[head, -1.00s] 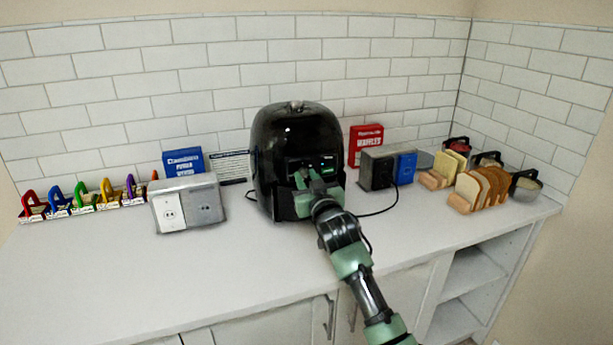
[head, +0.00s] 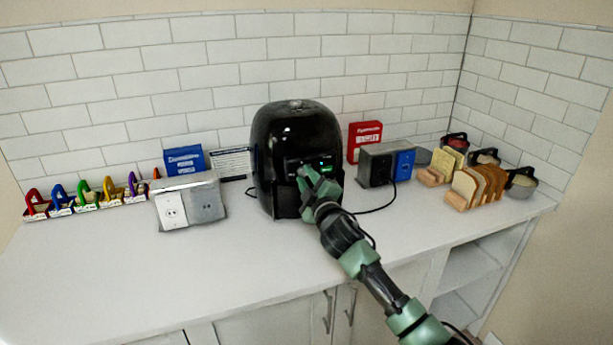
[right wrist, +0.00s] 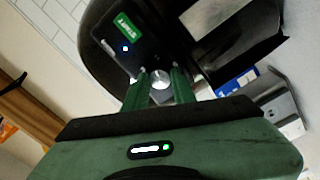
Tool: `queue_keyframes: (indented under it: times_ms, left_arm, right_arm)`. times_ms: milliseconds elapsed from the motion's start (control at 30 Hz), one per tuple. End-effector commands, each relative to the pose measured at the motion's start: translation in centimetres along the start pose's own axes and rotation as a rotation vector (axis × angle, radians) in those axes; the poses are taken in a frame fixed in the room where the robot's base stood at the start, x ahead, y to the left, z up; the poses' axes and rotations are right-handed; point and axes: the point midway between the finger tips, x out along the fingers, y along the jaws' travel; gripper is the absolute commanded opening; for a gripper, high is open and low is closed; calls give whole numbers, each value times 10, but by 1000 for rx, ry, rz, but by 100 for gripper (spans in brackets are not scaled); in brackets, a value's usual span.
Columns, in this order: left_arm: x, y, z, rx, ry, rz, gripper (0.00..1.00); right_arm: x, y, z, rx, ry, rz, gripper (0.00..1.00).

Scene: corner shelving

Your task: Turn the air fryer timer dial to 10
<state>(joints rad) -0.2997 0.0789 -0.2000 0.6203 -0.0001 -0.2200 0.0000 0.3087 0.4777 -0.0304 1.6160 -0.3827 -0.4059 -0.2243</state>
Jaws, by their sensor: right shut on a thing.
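The black air fryer (head: 277,150) stands on the counter against the tiled wall. Its front panel, with a lit green display, faces me; the panel also shows in the right wrist view (right wrist: 122,42) with a green label and a blue light. My right gripper (head: 303,172) is at the panel, just below the display. In the right wrist view its green fingers (right wrist: 160,84) are closed around a round silver dial (right wrist: 160,80). The dial's markings cannot be read. The gripper hides the dial in the head view. My left gripper is not in view.
A metal outlet box (head: 208,203) stands left of the fryer and another outlet box (head: 377,167) stands right of it, with a black cord on the counter. Bread slices (head: 482,184) and bowls are at the right. The front of the counter (head: 130,270) is clear.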

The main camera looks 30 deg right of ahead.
Motion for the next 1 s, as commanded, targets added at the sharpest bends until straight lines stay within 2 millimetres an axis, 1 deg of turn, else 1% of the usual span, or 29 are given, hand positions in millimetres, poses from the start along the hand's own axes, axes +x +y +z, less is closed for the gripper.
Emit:
queue_keyframes:
  times_ms: [100, 600, 800, 1000]
  left_arm:
    - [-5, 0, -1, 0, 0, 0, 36]
    - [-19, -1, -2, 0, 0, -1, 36]
    - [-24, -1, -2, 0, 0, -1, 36]
    - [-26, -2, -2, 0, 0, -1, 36]
  right_arm:
    - [0, 1, 0, -115, 9, -3, 0]
    - [0, 1, 0, -572, 39, -10, 0]
    - [0, 1, 0, -711, 48, -11, 0]
    - [0, 0, 1, -802, 55, -13, 0]
